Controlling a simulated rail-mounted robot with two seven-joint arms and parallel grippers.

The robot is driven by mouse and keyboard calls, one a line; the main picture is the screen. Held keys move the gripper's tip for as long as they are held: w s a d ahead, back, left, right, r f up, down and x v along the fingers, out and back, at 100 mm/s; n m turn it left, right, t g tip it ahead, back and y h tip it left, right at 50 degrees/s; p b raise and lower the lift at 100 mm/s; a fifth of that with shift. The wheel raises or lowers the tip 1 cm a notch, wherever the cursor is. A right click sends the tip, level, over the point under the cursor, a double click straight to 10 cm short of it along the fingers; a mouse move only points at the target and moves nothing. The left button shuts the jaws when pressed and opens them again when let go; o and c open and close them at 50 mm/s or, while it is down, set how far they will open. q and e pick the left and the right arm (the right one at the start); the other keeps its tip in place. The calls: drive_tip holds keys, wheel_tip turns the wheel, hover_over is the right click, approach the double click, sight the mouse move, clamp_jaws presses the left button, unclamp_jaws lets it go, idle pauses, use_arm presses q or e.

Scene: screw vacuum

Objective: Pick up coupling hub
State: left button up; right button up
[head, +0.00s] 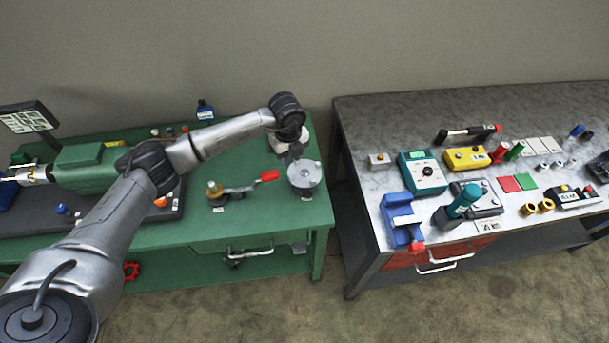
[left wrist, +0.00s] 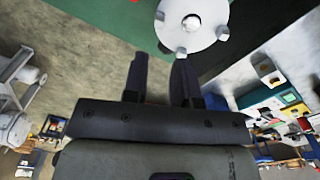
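The coupling hub, a silver round disc with a small centre hole (head: 304,173), is at the right end of the green bench. In the left wrist view the disc (left wrist: 192,20) is at the top, with small studs on its rim. My left gripper (head: 294,156) points down beside the hub's far left side. In the left wrist view its two fingers (left wrist: 160,58) stand apart with nothing between them. The right finger's tip overlaps the disc's lower edge in the picture; I cannot tell whether they touch. My right gripper is not in view.
A red-handled clamp (head: 240,187) stands left of the hub on the green bench (head: 285,215). A green motor (head: 92,168) is farther left. A gap separates this bench from the grey bench (head: 385,115), which carries a blue vise (head: 402,218), meters and small parts.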

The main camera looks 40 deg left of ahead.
sight(291, 176)
use_arm(q)
drive_tip(key=shift+f, duration=4.55)
clamp_jaws()
drive_tip(key=shift+r, duration=0.1)
